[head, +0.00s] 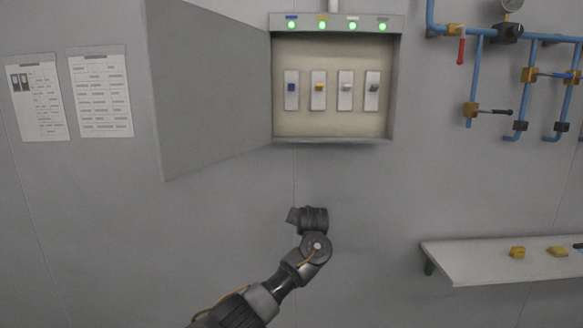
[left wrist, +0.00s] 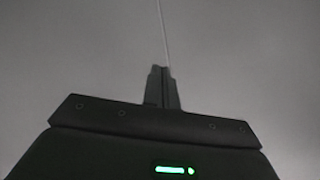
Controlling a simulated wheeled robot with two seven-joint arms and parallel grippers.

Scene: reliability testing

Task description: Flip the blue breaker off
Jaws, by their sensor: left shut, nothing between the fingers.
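The blue breaker (head: 291,88) is the leftmost switch in the open wall box (head: 335,137). Its small blue toggle sits on a white plate, and a green light (head: 291,25) glows above it under a blue label. Whether the toggle is up or down is too small to tell. My left arm reaches up from the bottom, with its wrist below the box. In the left wrist view the left gripper (left wrist: 161,88) is shut and empty, facing bare grey wall. My right gripper is not in view.
Yellow (head: 319,88), white (head: 345,87) and grey (head: 373,88) breakers stand beside the blue one. The box door (head: 210,90) hangs open to the left. A shelf (head: 480,262) is at lower right, with blue pipes (head: 475,75) above. The wall below the box is clear.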

